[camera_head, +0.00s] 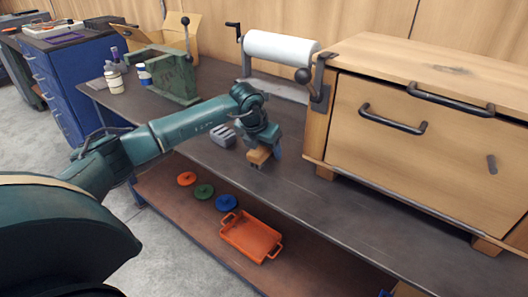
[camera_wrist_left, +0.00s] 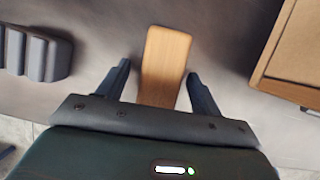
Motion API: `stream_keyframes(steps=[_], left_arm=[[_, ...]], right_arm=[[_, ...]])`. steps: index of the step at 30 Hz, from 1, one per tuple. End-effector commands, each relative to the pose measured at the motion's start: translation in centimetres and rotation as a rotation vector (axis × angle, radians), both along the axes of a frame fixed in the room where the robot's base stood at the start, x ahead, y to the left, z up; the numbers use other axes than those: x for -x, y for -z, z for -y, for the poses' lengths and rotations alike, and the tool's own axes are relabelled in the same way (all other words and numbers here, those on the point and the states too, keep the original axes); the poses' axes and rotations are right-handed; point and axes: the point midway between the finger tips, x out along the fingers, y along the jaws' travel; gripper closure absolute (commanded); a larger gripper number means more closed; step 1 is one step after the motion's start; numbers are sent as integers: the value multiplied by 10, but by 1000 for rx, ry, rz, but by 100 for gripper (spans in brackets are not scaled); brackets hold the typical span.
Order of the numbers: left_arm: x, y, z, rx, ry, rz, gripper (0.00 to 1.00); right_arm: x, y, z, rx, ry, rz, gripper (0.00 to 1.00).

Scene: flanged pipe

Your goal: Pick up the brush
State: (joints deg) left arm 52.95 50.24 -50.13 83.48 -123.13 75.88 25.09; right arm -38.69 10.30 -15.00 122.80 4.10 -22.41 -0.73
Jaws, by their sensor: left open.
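The brush shows as a tan wooden block (camera_head: 259,155) on the dark workbench in the head view, beneath my left gripper (camera_head: 264,147). In the left wrist view the wooden block (camera_wrist_left: 165,62) lies between the two dark fingers of my left gripper (camera_wrist_left: 160,82). The fingers are open, with a gap on each side of the wood. The near end of the block is hidden behind the gripper body. No bristles can be made out. My right gripper is not in view.
A grey ribbed block (camera_head: 223,136) lies just left of the brush. A wooden cabinet (camera_head: 420,130) with dark handles stands to the right. A paper roll (camera_head: 280,48) is behind. An orange tray (camera_head: 250,236) and several coloured discs sit on the lower shelf.

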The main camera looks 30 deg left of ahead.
Motion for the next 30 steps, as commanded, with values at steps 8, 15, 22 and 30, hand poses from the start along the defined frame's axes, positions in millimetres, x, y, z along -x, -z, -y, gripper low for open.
stream_keyframes(steps=[8,15,22,30], left_arm=[[0,0,0,0,0,0,49],[0,0,0,0,0,0,69],[0,0,0,0,0,1,85],[0,-7,0,0,0,1,85]], right_arm=[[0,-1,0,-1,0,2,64],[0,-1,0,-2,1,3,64],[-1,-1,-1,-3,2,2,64],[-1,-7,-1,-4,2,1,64]])
